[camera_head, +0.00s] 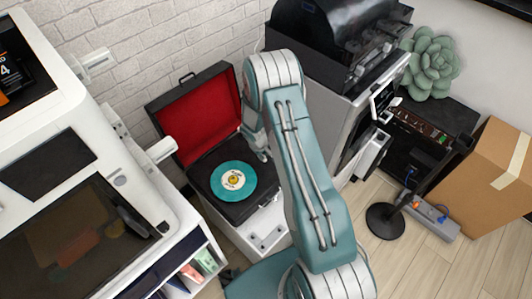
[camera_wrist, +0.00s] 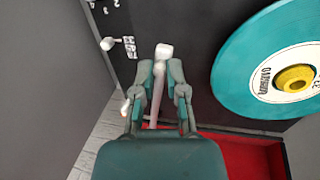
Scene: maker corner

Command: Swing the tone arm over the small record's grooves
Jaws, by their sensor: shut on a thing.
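The small teal record (camera_head: 233,181) with a white label and yellow centre lies on the dark deck of the open record player (camera_head: 243,208). In the wrist view the record (camera_wrist: 240,62) is at the right, partly cut off by the frame. The white tone arm (camera_wrist: 164,51) stands between the two fingers of my gripper (camera_wrist: 160,75), which is shut on it. The tone arm's white head end is left of the record's edge, clear of the grooves. In the head view my gripper (camera_head: 262,150) is at the deck's upper right, and my arm hides most of the tone arm.
The raised red-lined lid (camera_head: 195,112) stands behind the deck. A white machine (camera_head: 60,215) is close on the left. A grey machine with a dark top (camera_head: 335,50) stands behind my arm. A small white lever (camera_wrist: 108,43) sits on the deck near my gripper.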

